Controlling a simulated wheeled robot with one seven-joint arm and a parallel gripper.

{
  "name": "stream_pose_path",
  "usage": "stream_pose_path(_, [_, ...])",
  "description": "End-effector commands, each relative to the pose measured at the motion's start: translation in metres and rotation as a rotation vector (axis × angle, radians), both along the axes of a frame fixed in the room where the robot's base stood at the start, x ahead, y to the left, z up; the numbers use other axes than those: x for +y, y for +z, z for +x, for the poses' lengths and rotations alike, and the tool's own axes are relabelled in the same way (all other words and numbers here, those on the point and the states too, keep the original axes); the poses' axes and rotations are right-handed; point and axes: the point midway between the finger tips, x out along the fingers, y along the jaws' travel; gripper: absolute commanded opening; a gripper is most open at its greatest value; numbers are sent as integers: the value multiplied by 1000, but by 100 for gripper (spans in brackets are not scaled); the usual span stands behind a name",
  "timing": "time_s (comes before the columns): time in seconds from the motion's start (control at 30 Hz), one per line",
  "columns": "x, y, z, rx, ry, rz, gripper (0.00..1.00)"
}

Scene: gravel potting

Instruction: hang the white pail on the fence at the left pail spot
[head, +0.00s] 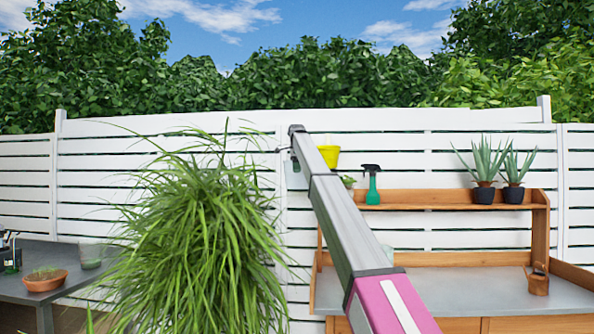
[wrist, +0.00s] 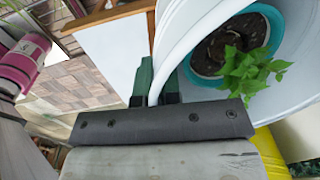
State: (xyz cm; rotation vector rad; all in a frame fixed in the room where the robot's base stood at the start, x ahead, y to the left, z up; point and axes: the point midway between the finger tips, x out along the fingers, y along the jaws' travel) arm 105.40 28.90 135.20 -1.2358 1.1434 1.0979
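The white pail (wrist: 205,30) fills the upper right of the wrist view, close to my gripper (wrist: 157,84). The pail's wall passes between my two green-tipped fingers, which are shut on it. A teal pot (wrist: 204,82) with soil and a small green plant (wrist: 252,68) shows inside the pail. In the head view, a pale part of the pail (head: 295,178) shows beside my arm, in front of the white slatted fence (head: 450,140); most of it is hidden. I cannot tell whether the pail touches the fence. The left pail spot itself is not clearly visible.
A yellow pail (head: 329,155) is at the fence just right of my arm. A large grassy plant (head: 205,235) stands left of it. The wooden potting bench (head: 480,285) has a shelf with a green spray bottle (head: 372,184) and potted succulents (head: 485,175). A grey table (head: 45,262) is at left.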

Motion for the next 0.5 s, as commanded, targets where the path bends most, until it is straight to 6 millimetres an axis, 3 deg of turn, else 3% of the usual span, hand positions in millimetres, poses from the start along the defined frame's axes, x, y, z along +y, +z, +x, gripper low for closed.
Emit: stream_pose_path(0.5, [0,-5,0,-1,0,0,0])
